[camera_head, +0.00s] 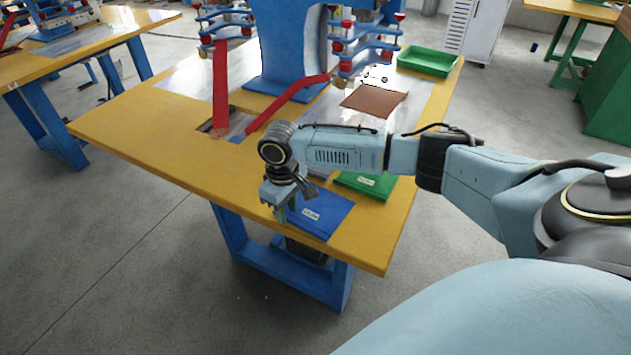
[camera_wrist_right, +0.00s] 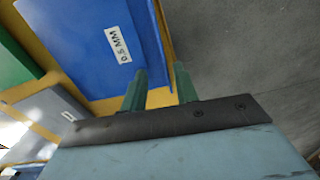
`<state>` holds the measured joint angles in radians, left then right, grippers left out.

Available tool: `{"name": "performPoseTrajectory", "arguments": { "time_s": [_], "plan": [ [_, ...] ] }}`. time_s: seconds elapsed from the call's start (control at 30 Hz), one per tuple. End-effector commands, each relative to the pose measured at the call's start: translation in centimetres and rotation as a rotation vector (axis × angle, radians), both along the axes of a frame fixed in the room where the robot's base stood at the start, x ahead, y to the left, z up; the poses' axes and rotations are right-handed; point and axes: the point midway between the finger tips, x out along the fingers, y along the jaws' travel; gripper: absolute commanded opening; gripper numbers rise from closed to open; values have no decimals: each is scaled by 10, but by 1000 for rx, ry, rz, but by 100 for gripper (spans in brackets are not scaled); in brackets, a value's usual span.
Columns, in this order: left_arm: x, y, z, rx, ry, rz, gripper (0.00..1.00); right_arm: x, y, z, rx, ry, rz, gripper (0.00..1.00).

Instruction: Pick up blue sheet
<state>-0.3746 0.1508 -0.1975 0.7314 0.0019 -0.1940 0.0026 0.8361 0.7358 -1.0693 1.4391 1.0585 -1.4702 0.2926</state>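The blue sheet (camera_head: 326,214) lies flat on the yellow table near its front edge, with a white label. It also shows in the right wrist view (camera_wrist_right: 95,25), where the label reads "0.5 MM". My right gripper (camera_head: 280,212) is at the left side of the blue sheet, pointing down, and hides part of it. In the right wrist view its two green fingers (camera_wrist_right: 160,82) are apart with nothing between them; they are near the sheet's edge and the table's edge. I cannot tell whether they touch the sheet. My left gripper is not in view.
The yellow table (camera_head: 160,135) carries a green sheet (camera_head: 366,184) beside the blue one, a brown sheet (camera_head: 374,99) and a green tray (camera_head: 428,61). Grey floor (camera_head: 130,250) lies beyond the front edge.

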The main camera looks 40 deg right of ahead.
Motion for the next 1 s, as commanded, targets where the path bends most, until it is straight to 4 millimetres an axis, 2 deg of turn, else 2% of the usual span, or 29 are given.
{"name": "performPoseTrajectory", "arguments": {
  "time_s": [0.03,0.27,0.5,1.0],
  "plan": [
    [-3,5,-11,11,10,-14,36,0,1,-15,1,-1,1,30],
    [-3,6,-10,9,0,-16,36,0,1,-18,1,-2,2,30],
    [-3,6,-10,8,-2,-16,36,1,1,-18,1,-2,2,1],
    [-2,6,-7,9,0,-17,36,0,1,-16,1,-2,1,0]
  ]
}}
